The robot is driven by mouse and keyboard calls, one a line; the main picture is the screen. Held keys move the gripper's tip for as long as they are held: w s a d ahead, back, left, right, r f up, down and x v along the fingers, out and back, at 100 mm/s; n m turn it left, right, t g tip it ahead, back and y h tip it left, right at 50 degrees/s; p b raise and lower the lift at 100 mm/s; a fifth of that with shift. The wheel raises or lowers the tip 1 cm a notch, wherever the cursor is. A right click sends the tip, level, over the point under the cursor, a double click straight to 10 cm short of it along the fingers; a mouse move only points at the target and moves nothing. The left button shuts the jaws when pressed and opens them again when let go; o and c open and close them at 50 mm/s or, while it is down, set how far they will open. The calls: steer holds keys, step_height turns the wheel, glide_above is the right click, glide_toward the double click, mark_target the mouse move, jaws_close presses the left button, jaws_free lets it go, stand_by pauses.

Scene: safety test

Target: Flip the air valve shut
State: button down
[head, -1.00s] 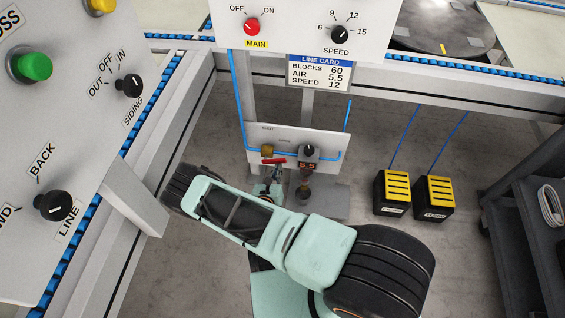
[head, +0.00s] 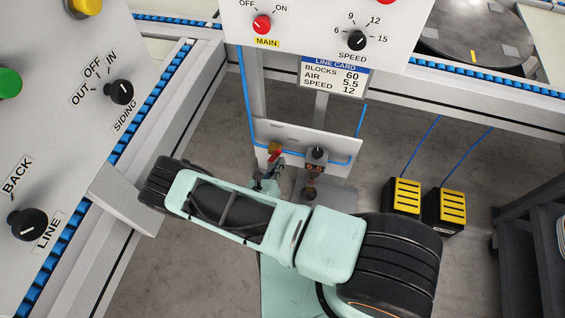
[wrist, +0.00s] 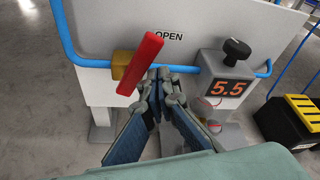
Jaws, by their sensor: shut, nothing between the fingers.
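The air valve has a brass body (wrist: 128,66) on a blue pipe and a red lever handle (wrist: 140,62). The handle stands tilted steeply across the pipe, its upper end leaning right. In the head view the red handle (head: 274,153) is small and slanted, on the white panel under the console. My gripper (wrist: 160,78) is shut and empty, just right of the handle's lower half; whether it touches cannot be told. In the head view my gripper (head: 267,178) is just below the valve, partly hidden by my arm. The word OPEN (wrist: 169,37) is printed right of the handle.
A regulator (wrist: 228,75) with a black knob shows 5.5, right of my gripper. The blue pipe (wrist: 88,62) runs along the panel. Yellow-and-black boxes (head: 403,197) stand on the floor at right. The control console (head: 310,40) hangs above.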

steer(key=shift+a+r, duration=0.15)
steer(key=shift+r, duration=0.15)
steer(key=shift+r+p, duration=0.65)
steer(key=shift+r, duration=0.05)
steer(key=shift+f, duration=0.15)
